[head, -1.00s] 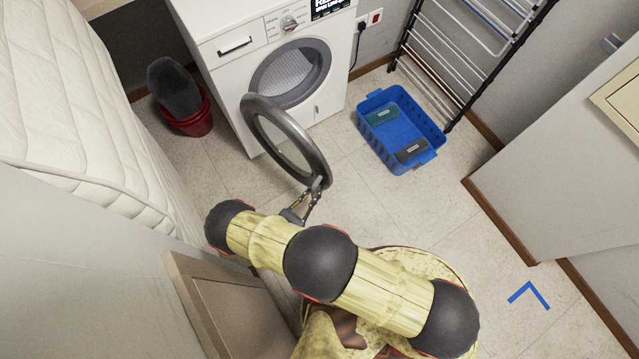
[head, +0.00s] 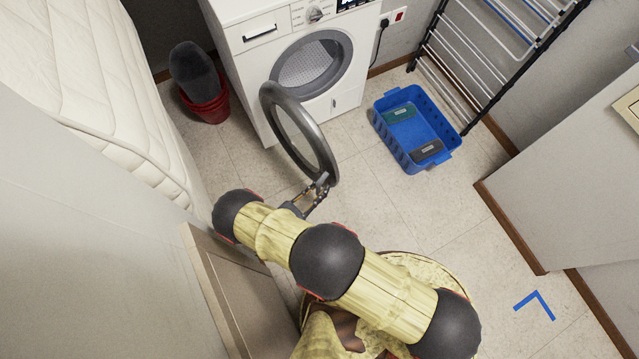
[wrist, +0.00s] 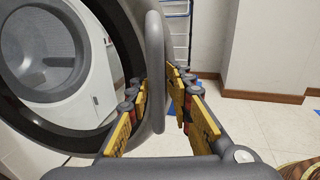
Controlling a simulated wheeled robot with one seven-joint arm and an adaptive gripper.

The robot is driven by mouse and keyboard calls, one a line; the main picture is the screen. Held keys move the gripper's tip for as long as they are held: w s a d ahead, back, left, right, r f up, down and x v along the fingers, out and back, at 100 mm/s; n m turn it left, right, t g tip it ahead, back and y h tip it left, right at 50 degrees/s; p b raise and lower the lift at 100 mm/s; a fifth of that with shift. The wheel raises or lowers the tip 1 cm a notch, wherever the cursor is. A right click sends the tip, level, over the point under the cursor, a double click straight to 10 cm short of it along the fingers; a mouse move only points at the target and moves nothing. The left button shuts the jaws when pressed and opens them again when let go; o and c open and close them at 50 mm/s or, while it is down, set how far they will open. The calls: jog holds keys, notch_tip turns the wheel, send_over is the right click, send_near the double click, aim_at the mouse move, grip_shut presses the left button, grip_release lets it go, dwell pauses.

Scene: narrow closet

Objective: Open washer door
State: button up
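The white washer (head: 262,72) stands at the back with its round drum opening (head: 313,63) exposed. Its round grey-rimmed door (head: 273,105) is swung wide out towards me, hinged on the left side of the opening. My gripper (head: 319,185) is at the door's near free edge. In the wrist view, the fingers of my gripper (wrist: 160,84) lie on either side of a grey upright loop (wrist: 154,50) on the door and appear closed on it. The exact finger contact is partly hidden by the loop. The drum opening (wrist: 45,55) shows behind at left.
A blue crate (head: 382,131) with items in it sits on the floor right of the washer. A drying rack (head: 470,60) leans behind it. A red bucket (head: 207,108) stands left of the washer, near a mattress (head: 80,90). Open floor (head: 400,205) lies right of my gripper.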

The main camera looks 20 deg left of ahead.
aim_at(320, 182)
jog(key=shift+a+r, duration=0.1)
jog(key=shift+r, duration=0.4)
notch_tip(320, 182, up, 9)
jog(key=shift+r, duration=0.1)
jog(key=shift+c, duration=0.2)
